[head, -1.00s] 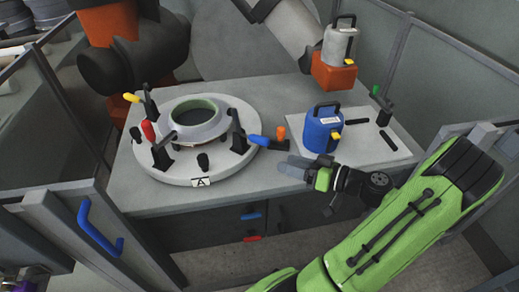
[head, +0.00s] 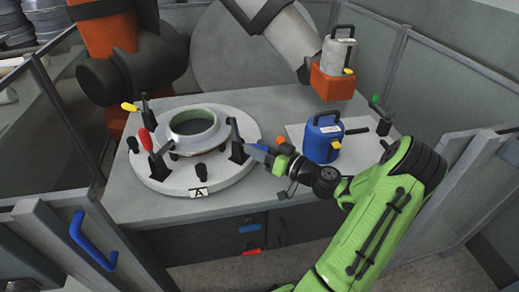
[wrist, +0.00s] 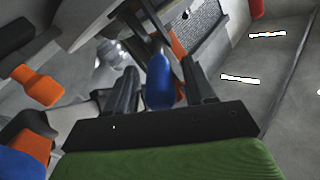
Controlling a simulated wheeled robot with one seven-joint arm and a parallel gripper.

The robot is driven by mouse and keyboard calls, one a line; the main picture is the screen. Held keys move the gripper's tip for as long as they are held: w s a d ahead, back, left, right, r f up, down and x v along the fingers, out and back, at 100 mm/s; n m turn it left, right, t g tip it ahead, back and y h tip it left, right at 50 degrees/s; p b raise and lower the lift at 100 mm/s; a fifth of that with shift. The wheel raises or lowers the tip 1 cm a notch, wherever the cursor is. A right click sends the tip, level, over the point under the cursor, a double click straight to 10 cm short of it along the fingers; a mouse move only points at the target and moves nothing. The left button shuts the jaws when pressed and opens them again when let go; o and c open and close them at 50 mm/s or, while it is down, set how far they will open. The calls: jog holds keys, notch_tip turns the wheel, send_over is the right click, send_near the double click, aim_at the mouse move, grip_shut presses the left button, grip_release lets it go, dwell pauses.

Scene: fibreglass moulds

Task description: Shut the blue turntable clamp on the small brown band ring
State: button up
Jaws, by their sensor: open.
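The blue clamp handle (wrist: 160,82) lies between my two spread fingers in the wrist view, and contact cannot be told. My gripper (head: 258,152) is open at the right edge of the round turntable (head: 225,178); it also shows in the wrist view (wrist: 160,88). In the head view it largely hides the blue handle, beside the clamp's black upright (head: 236,138). The grey-green ring-shaped mould (head: 193,126) sits on the turntable. A thin brownish band (head: 172,153) shows under its rim, mostly hidden.
Red (head: 146,139) and yellow (head: 129,106) clamp handles stand at the turntable's left. An orange handle (head: 279,142) is just behind my gripper. A blue canister (head: 322,140) stands close to the right of it. Bench space in front is clear.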

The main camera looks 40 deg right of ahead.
jog(key=shift+c, duration=0.5)
grip_shut()
